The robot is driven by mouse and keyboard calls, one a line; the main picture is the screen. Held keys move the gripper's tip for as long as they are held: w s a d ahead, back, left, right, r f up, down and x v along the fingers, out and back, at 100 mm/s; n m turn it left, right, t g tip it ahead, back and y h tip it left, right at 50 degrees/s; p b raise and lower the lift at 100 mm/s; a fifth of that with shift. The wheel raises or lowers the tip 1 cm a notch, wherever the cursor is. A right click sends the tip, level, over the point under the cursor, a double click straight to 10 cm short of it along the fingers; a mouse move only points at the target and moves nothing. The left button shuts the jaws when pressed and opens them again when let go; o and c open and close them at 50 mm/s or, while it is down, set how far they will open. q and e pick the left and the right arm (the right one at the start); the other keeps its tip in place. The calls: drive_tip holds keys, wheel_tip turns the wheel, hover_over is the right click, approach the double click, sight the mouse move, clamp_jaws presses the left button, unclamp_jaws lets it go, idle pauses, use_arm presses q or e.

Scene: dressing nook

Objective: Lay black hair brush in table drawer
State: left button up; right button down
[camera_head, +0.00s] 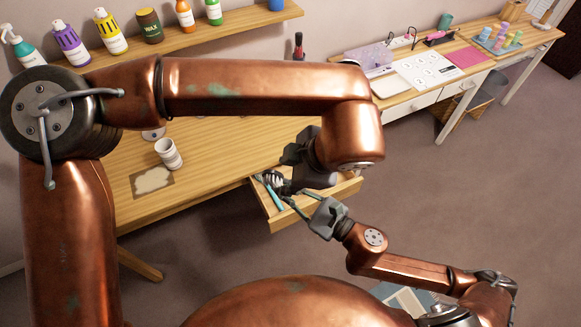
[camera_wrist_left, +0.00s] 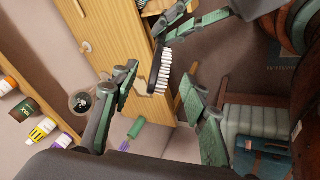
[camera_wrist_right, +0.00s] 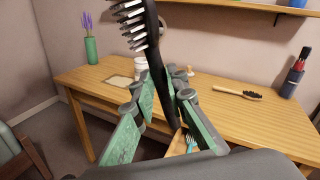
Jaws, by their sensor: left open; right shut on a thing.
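The black hair brush (camera_wrist_right: 152,62) with white bristles is held upright between the closed fingers of my right gripper (camera_wrist_right: 165,82). The brush (camera_wrist_left: 158,66) also shows in the left wrist view, just beyond my left gripper (camera_wrist_left: 160,108), whose fingers are spread and empty. In the head view the table drawer (camera_head: 346,192) is pulled open, with a blue comb inside. My left gripper (camera_head: 288,178) and right gripper (camera_head: 292,197) are close together over it.
A wooden-backed brush (camera_wrist_right: 238,93) lies on the tabletop near a dark holder (camera_wrist_right: 291,82). A white cup (camera_head: 168,153) stands at the table's left, beside a small mat (camera_head: 152,181). A shelf (camera_head: 190,41) with bottles runs above. The floor right of the drawer is clear.

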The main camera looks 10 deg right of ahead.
sight(277, 184)
use_arm(q)
drive_tip(key=x, duration=1)
drive_tip(key=shift+s, duration=0.1)
drive_tip(key=shift+c, duration=0.3)
clamp_jaws()
drive_tip(key=shift+r, duration=0.1)
use_arm(e)
drive_tip(key=c, duration=1.8)
unclamp_jaws()
drive_tip(key=shift+c, duration=0.2)
